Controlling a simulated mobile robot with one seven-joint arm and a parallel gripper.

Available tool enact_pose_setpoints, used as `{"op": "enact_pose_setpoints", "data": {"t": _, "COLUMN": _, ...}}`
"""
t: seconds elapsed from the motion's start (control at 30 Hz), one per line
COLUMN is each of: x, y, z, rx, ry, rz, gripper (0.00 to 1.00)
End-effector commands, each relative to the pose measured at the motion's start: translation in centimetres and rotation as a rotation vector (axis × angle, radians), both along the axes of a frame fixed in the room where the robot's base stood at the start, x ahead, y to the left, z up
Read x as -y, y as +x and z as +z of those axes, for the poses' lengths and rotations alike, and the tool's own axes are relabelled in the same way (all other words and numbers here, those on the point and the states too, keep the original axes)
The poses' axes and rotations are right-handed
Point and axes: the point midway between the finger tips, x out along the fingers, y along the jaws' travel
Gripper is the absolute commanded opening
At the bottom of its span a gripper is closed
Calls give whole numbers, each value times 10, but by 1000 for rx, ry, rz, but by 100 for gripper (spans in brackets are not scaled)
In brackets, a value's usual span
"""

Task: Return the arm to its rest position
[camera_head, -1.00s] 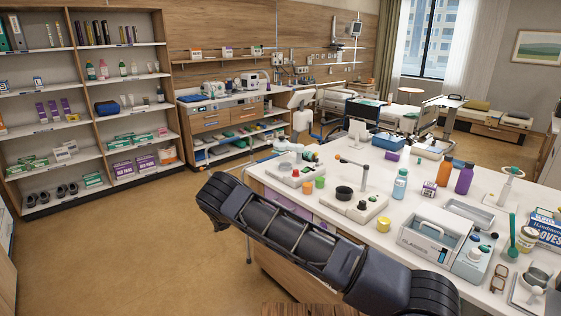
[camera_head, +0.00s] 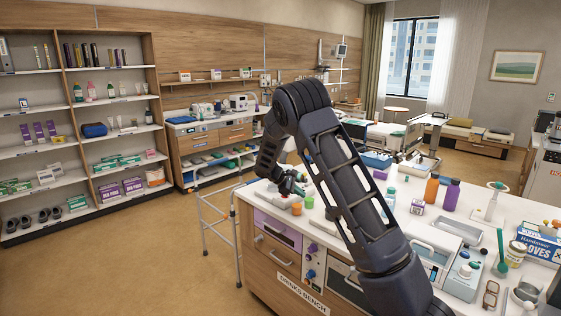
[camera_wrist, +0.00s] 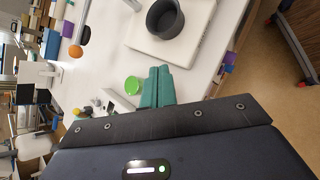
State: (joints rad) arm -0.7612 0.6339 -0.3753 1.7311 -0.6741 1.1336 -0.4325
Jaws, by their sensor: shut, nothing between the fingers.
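My arm rises from the lower right of the head view, bends at a high elbow and drops to my gripper (camera_head: 292,187), over the near left corner of the white bench (camera_head: 478,208). The fingertips are small and partly hidden in that view. In the wrist view my gripper (camera_wrist: 159,72) shows as two teal fingers side by side, shut with nothing between them. Below them lie the white bench top, a green cap (camera_wrist: 133,84) and a dark round cup (camera_wrist: 165,18) on a pale base. My arm hides part of the bench top.
A walker frame (camera_head: 215,220) stands left of the bench. An orange bottle (camera_head: 431,188), a purple bottle (camera_head: 451,194) and a glove box (camera_head: 540,248) stand on the bench. Open floor (camera_head: 130,260) lies to the left, before the shelves (camera_head: 68,155).

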Motion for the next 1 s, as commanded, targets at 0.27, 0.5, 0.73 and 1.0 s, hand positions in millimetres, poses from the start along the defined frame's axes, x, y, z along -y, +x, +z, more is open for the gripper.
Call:
{"op": "enact_pose_setpoints", "data": {"t": 0.27, "x": 56, "y": -41, "z": 57, "rx": 62, "ry": 186, "rz": -164, "gripper": 0}}
{"op": "enact_pose_setpoints", "data": {"t": 0.5, "x": 95, "y": -84, "z": 99, "rx": 122, "ry": 336, "rz": -296, "gripper": 0}}
{"op": "enact_pose_setpoints", "data": {"t": 0.73, "x": 129, "y": -131, "z": 135, "rx": 186, "ry": 468, "rz": -418, "gripper": 0}}
{"op": "enact_pose_setpoints", "data": {"t": 1.0, "x": 158, "y": -191, "z": 170, "rx": 270, "ry": 612, "rz": -551, "gripper": 0}}
